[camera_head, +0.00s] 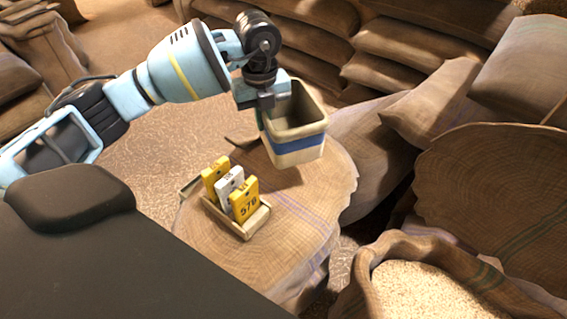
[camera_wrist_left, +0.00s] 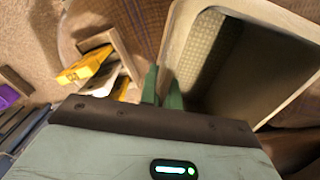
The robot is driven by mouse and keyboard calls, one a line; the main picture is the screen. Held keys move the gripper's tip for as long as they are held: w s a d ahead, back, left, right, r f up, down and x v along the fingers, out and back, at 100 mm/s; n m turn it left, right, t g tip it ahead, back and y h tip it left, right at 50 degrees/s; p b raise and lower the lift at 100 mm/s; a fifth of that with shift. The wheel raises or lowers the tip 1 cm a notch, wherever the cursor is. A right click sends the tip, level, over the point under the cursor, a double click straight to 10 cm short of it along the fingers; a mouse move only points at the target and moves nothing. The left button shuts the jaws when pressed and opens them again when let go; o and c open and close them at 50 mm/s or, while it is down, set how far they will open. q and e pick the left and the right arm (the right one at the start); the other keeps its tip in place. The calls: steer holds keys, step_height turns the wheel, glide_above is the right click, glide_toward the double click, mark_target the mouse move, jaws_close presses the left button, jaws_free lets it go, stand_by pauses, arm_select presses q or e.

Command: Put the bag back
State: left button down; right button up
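My left gripper (camera_head: 262,108) is at the left wall of a cream square bucket (camera_head: 300,153) with a blue band. In the left wrist view its green fingers (camera_wrist_left: 162,90) are close together with the bucket's rim (camera_wrist_left: 183,35) between them. The bucket is upright, its open top facing up; its inside looks empty where it shows. It is over the far part of a burlap sack top (camera_head: 290,225); I cannot tell whether it touches. Many burlap sacks are in view, and none stands out as the task's bag. My right gripper is not in view.
A small wooden holder (camera_head: 236,226) with yellow and white number tags (camera_head: 229,186) sits on the sack top left of the bucket. An open sack of grain (camera_head: 412,290) is at lower right. Stacked sacks (camera_head: 400,45) line the back. Floor (camera_head: 150,145) shows at left.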

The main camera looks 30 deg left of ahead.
arm_select(q)
steer(key=shift+w+a+f+n, duration=0.1)
steer(key=shift+a+n, duration=0.45)
steer(key=shift+n, duration=0.35)
steer(key=shift+f, duration=0.1)
steer(key=shift+f+b, duration=0.4)
steer(key=shift+f, duration=4.5)
steer(key=shift+f, duration=0.15)
steer(key=c, duration=1.6)
jaws_free()
step_height(320, 180, up, 12)
steer(key=shift+r+p, duration=0.15)
steer(key=shift+p, duration=0.3)
